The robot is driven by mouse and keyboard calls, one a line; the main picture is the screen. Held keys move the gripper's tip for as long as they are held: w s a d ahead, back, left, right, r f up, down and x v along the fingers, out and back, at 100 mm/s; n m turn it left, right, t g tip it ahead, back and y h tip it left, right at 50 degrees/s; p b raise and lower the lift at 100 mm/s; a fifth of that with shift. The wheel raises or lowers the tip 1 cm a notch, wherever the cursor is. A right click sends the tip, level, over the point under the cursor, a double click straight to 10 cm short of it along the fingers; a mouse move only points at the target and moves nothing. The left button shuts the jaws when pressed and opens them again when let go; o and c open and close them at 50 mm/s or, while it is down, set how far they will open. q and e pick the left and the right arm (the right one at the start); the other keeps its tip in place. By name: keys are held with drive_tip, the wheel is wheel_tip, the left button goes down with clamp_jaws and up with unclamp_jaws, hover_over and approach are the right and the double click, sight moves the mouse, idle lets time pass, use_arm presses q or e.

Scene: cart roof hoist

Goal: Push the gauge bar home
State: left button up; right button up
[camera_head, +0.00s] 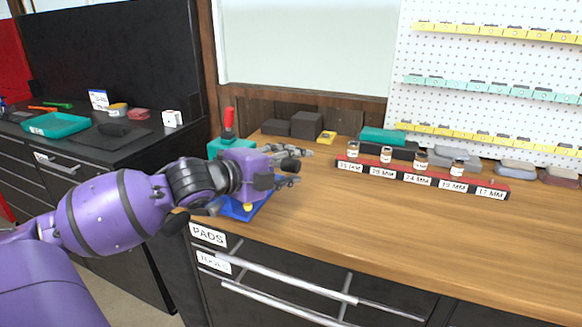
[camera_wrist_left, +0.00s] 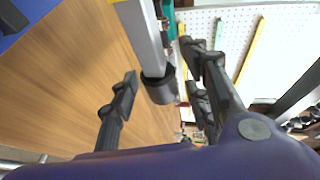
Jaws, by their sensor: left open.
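My left gripper (camera_head: 293,166) is open over the left end of the wooden bench, beside a teal block with an upright red handle (camera_head: 229,124). A blue base (camera_head: 243,209) shows partly below the gripper. In the left wrist view, a grey metal bar (camera_wrist_left: 145,38) with a black round end (camera_wrist_left: 161,87) reaches down from the top, between the spread fingers of my left gripper (camera_wrist_left: 165,98) as seen. I cannot tell whether it touches them, or whether this is the gauge bar. My arm and gripper hide much of the fixture in the head view. My right gripper is out of view.
A red rack (camera_head: 420,178) with millimetre labels and several small capped pieces stands at the back of the bench (camera_head: 400,240). Dark blocks (camera_head: 305,124) stand behind the gripper. A teal tray (camera_head: 57,125) lies on the black counter at left. The bench's front middle is clear.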

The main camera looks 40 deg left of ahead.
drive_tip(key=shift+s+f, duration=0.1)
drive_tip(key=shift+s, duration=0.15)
use_arm(q)
drive_tip(key=c, duration=0.5)
clamp_jaws()
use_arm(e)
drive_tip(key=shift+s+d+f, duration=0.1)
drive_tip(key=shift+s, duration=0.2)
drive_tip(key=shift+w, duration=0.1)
